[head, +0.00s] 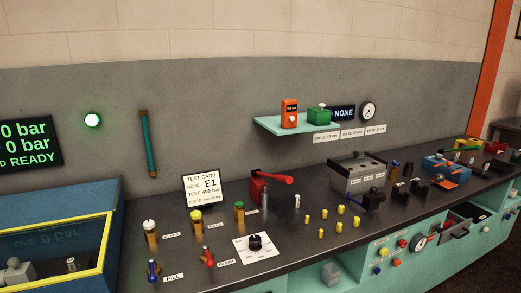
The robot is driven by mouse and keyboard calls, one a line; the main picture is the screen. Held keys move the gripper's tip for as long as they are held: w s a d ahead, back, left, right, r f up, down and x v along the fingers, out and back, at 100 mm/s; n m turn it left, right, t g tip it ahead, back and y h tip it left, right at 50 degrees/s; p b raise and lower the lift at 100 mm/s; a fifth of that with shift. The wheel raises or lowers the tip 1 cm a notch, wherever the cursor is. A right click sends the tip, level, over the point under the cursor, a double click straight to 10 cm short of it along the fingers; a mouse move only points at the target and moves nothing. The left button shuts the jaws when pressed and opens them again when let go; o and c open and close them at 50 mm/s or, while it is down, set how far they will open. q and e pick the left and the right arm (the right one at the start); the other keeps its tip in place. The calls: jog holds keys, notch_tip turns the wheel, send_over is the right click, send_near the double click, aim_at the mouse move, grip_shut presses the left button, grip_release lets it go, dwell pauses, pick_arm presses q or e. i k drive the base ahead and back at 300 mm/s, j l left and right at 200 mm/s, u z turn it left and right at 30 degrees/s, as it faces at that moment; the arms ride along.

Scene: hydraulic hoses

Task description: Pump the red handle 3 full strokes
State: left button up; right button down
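The red handle (277,178) belongs to a small red hand pump (258,190) on the dark bench top, right of the test card. The handle reaches out to the right from the top of the pump and lies close to level, ending in a rounded tip. A silver cylinder (264,201) stands just below the handle, in front of the pump. Neither of my grippers shows in the head view, and nothing touches the handle.
The dark bench top (310,215) holds several capped brass valves, a black dial (255,241) on a white plate, and several small yellow pegs. A test card (201,188) stands left of the pump. A grey block (357,175) is to its right. A blue, yellow-edged box (60,240) fills the lower left.

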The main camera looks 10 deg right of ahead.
aim_at(287, 179)
jog(key=i+l+u, duration=0.45)
jog(key=i+l, duration=0.5)
jog(key=l, duration=0.15)
